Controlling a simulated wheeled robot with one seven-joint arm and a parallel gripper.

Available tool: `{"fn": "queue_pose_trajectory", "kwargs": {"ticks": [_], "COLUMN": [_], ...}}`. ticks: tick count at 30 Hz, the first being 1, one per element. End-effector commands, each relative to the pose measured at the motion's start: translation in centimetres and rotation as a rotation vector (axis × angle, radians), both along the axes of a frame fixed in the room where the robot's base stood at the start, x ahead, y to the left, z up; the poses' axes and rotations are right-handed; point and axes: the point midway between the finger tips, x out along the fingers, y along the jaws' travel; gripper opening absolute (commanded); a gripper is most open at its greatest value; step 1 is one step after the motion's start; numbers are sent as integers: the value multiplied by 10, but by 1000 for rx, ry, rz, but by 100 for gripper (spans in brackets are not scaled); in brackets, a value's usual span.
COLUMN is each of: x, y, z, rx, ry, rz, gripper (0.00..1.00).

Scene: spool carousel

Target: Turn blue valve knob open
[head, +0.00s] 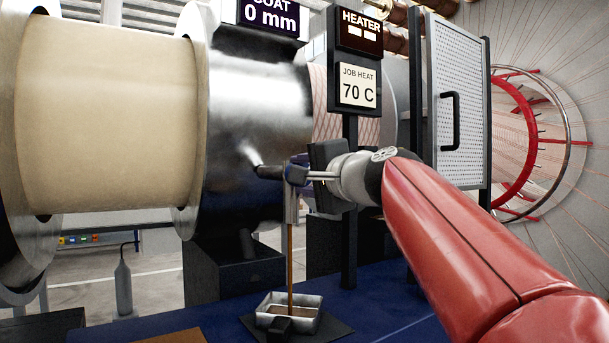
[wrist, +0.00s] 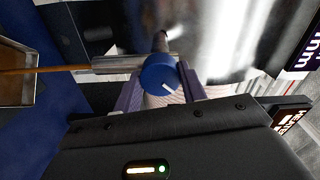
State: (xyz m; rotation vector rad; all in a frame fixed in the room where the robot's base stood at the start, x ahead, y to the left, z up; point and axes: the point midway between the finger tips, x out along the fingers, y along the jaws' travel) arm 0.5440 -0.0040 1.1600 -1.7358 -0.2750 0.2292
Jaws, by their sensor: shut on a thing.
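The blue valve knob (wrist: 158,72) is in the middle of the wrist view, round, with a short white mark on its face. My gripper (wrist: 160,86) is shut on it, with a purple finger on each side. In the head view my gripper (head: 303,176) reaches from the right to the small valve at the front of the shiny metal drum (head: 255,120); the knob is mostly hidden there. A thin brown stream (head: 290,255) runs straight down from the grey valve spout (head: 291,207) into a metal tray (head: 268,301). The stream also shows in the wrist view (wrist: 45,70).
A large tan spool (head: 105,120) stands left of the drum. A heater sign (head: 359,85) on a dark post reads "JOB HEAT 70 C", close behind my gripper. A perforated door (head: 462,115) with a black handle stands to the right. A sign above reads "0 mm".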

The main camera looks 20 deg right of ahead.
Motion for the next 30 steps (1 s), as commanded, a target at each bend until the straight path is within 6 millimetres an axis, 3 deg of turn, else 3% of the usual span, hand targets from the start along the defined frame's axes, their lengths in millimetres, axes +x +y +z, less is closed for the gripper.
{"fn": "queue_pose_trajectory", "kwargs": {"ticks": [6,7,12,22,30], "x": [0,0,0,-4,-45], "y": [0,0,0,-2,-15], "z": [-1,-1,-1,-1,-1], "rx": [1,1,1,0,-1], "ry": [3,3,1,0,-1], "rz": [1,1,0,-1,-1], "gripper": [18,42,63,63,63]}}
